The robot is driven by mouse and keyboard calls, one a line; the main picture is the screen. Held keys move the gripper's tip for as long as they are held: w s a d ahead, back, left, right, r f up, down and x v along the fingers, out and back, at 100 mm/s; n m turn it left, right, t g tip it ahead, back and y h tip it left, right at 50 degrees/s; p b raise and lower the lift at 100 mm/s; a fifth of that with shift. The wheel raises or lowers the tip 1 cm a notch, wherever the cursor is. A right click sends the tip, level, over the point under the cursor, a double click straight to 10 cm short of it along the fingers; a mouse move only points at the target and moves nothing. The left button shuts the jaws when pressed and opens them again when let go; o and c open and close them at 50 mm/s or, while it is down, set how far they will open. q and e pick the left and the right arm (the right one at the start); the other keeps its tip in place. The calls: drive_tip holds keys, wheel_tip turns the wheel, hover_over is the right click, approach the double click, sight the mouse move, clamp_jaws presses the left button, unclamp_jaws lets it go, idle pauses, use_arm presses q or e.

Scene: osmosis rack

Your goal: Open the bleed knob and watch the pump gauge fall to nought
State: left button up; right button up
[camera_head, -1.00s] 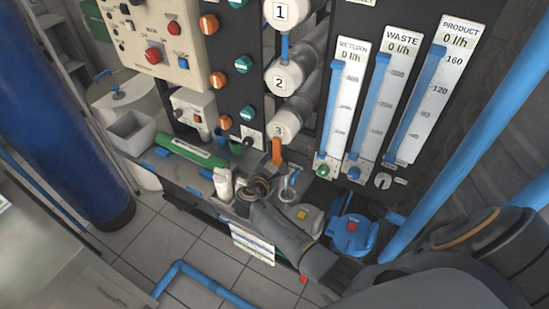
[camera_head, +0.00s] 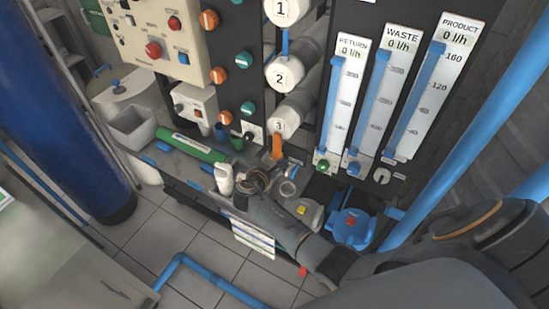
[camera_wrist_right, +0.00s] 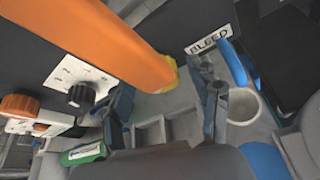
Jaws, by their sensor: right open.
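My right gripper (camera_head: 264,172) is at the lower front of the rack, just below an orange handle (camera_head: 277,147). In the right wrist view its fingers (camera_wrist_right: 164,100) are apart, with nothing gripped. The orange handle (camera_wrist_right: 110,42) crosses in front of them there, and a yellow piece (camera_wrist_right: 167,76) shows at its end, between the fingertips. A BLEED label (camera_wrist_right: 208,40) is just right of it. I cannot tell whether the yellow piece is the bleed knob. I cannot make out a pump gauge. My left gripper is not in view.
A black knob on a white plate (camera_wrist_right: 80,95) is left of the gripper. A cup (camera_wrist_right: 243,105) with a blue tube is close to its right finger. The three flow meters read 0 l/h.

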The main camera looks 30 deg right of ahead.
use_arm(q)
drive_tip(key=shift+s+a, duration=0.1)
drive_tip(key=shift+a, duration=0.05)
use_arm(e)
drive_tip(key=shift+a, duration=0.1)
drive_tip(key=v, duration=1.2)
